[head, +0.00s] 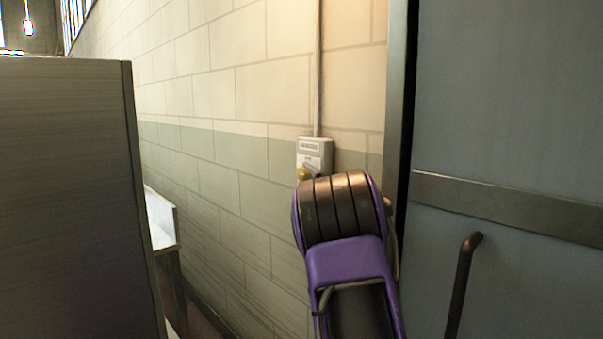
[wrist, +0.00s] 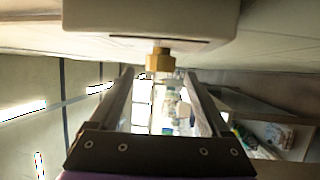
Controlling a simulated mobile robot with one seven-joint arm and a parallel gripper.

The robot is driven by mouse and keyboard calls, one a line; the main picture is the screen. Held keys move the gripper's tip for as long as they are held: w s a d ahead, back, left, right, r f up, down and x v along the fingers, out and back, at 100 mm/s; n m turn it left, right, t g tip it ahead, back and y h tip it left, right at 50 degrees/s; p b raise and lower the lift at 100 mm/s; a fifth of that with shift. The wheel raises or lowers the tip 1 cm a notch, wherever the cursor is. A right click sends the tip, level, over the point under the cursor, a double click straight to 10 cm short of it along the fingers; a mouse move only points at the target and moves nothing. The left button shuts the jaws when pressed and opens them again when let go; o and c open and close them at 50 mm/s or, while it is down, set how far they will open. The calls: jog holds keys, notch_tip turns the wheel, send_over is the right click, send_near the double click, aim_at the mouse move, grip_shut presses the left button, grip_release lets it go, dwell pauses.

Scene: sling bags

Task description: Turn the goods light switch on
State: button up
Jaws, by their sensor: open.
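A pale switch box (head: 314,148) is fixed to the block wall, with a conduit running up from its top. Its label is too small to read. A brass-coloured knob (head: 303,174) shows at its lower left, and my arm covers part of the box's lower side. In the wrist view the box (wrist: 150,16) fills the top, with the brass piece (wrist: 160,61) sticking out below it. My gripper (wrist: 159,74) is open, with the brass piece lined up between its fingertips. I cannot tell whether either finger touches it. The head view hides the fingers behind my purple arm.
A grey door (head: 510,120) with a dark handle (head: 463,280) stands close on the right. A tall grey panel (head: 65,190) blocks the left. A white-topped table (head: 161,222) stands behind it along the wall. The wall around the box is bare.

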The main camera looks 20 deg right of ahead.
aim_at(303, 176)
jog(key=shift+w+d+r+p, duration=0.1)
jog(key=shift+w+r+p, duration=0.1)
jog(key=shift+w, duration=1.05)
jog(key=shift+w+d+r+p, duration=0.1)
jog(key=shift+w+p, duration=0.1)
jog(key=shift+w, duration=1.05)
jog(key=shift+a, duration=0.1)
grip_shut()
